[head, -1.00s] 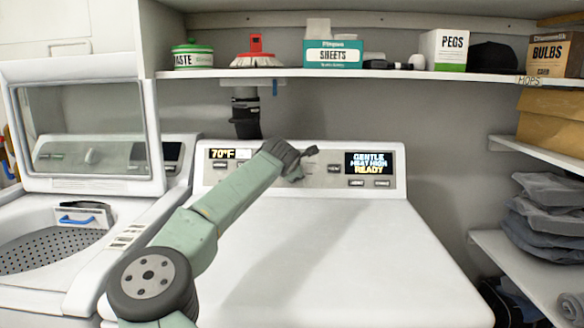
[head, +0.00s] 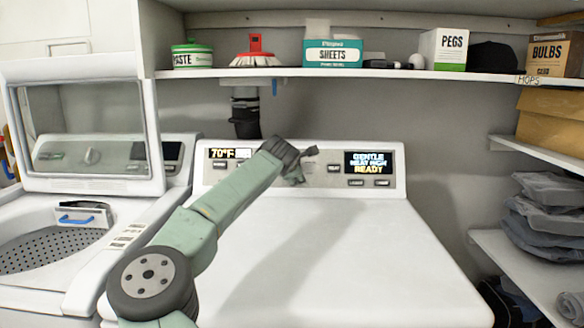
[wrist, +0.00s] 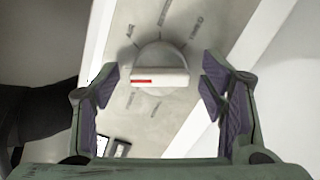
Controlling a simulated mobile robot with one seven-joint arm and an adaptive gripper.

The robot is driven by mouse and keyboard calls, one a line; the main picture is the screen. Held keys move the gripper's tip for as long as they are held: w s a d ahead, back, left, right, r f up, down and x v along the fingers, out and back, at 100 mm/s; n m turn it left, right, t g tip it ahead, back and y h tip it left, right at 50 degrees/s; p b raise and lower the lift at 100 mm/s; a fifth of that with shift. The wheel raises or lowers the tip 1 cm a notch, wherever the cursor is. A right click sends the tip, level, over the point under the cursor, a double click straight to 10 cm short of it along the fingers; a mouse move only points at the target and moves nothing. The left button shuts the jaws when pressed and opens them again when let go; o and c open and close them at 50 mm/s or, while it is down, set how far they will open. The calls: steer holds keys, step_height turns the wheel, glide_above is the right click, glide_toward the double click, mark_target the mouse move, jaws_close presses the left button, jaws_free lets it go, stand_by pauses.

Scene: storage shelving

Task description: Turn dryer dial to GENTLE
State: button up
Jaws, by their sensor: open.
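The dryer dial (wrist: 160,76) is a round pale knob with a raised bar and a red mark on it. It sits between and just beyond my gripper's fingertips (wrist: 160,80) in the wrist view. The fingers are spread apart and do not appear to touch it. In the head view my gripper (head: 298,165) is at the dryer's control panel (head: 325,176) and hides the dial. The dryer's display (head: 369,162) reads GENTLE, a blurred line like HEAT HIGH, and READY. The labels around the dial are too blurred to read surely.
The dryer top (head: 350,250) is clear. An open washer (head: 60,240) stands to the left. Folded cloths (head: 548,205) lie on shelves at the right.

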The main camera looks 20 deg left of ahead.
steer(key=v, duration=1.2)
stand_by(0.3)
